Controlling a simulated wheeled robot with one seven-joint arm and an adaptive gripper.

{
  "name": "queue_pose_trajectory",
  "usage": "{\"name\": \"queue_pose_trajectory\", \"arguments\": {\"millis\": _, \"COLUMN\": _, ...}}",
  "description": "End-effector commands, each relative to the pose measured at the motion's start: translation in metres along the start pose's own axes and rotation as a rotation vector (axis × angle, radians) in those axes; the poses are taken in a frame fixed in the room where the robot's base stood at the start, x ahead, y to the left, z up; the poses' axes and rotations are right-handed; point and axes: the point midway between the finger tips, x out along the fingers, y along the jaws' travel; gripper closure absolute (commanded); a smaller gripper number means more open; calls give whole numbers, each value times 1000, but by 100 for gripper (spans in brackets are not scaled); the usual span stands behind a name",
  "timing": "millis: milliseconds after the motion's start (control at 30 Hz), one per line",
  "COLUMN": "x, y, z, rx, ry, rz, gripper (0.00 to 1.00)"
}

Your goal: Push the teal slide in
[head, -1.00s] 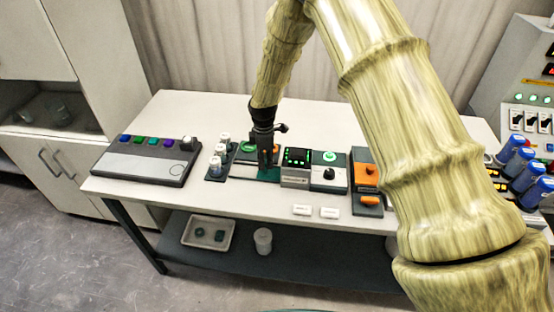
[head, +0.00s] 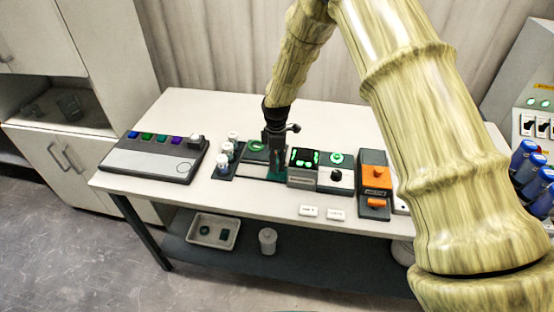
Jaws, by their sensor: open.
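The teal slide (head: 276,176) shows as a small teal patch low on the table, just left of the black box with green lights. It is partly hidden by my gripper (head: 275,160), which points down over it from behind. The fingers are open, and nothing is seen held between them. They are small and dark here, so I cannot tell whether they touch the slide. A dark unit with a green ring (head: 256,146) sits directly left of my gripper.
The black display box (head: 304,158), a white-faced knob unit (head: 336,176) and an orange switch unit (head: 375,176) stand close on the right. White-capped knobs (head: 224,161) stand left. A button panel (head: 153,158) lies farther left. Two white labels (head: 309,211) lie in front.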

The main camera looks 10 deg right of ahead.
Motion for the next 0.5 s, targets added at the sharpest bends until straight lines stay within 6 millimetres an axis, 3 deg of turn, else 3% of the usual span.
{"name": "queue_pose_trajectory", "arguments": {"millis": 167, "x": -17, "y": 0, "z": 1, "rx": 3, "ry": 1, "rz": 1, "gripper": 53}}
{"name": "queue_pose_trajectory", "arguments": {"millis": 500, "x": -78, "y": 0, "z": 2, "rx": 3, "ry": 2, "rz": 2, "gripper": 53}}
